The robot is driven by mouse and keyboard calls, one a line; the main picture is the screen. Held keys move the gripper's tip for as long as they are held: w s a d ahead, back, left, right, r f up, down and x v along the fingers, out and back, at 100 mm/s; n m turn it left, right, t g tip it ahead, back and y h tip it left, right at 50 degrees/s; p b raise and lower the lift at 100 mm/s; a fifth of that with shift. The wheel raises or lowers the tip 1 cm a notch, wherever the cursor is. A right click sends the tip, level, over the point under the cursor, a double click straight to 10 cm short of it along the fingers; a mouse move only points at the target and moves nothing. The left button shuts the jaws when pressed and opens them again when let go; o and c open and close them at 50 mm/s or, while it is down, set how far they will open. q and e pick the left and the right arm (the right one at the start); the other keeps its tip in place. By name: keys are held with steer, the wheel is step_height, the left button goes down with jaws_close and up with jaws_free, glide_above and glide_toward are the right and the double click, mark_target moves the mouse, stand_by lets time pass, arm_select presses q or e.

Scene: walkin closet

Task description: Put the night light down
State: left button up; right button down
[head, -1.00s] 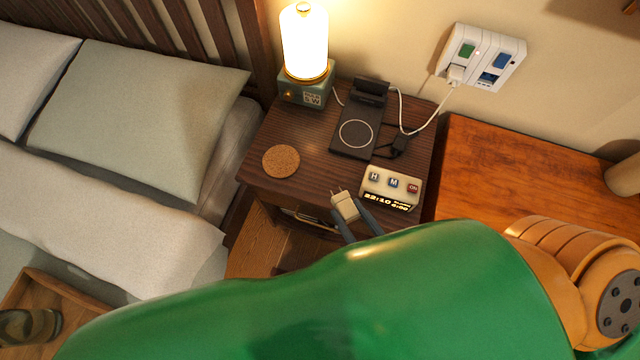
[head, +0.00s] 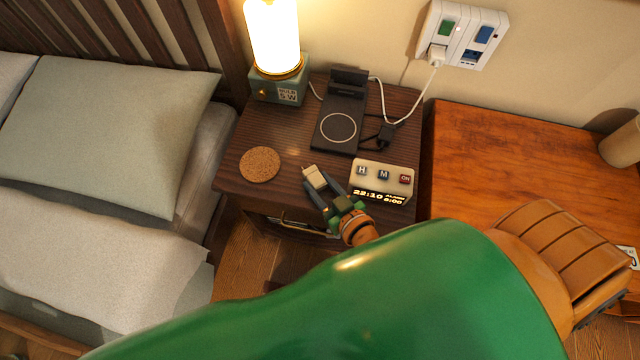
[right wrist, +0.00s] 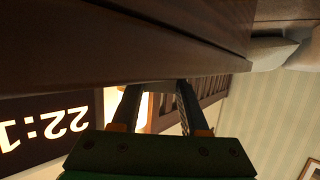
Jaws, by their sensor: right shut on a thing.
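The night light (head: 314,177) is a small cream plug-in block, seen in the head view at the front of the dark nightstand. My right gripper (head: 319,187) is shut on it, with one finger on each side. The night light is between the cork coaster and the clock, over the nightstand's front part; I cannot tell whether it touches the top. In the right wrist view the two fingers of my gripper (right wrist: 158,103) point at the dark wood, and the night light is hard to make out. My left gripper is not in view.
The nightstand (head: 285,150) also holds a cork coaster (head: 259,164), a clock (head: 382,180), a black charging pad (head: 340,125) and a lit lamp (head: 273,40). A wall socket (head: 462,35) has a white plug in it. Bare wood lies between coaster and pad.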

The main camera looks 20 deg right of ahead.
steer(key=c, duration=0.7)
jaws_free()
steer(key=v, duration=1.2)
steer(key=shift+r+p, duration=0.15)
steer(key=shift+p, duration=0.2)
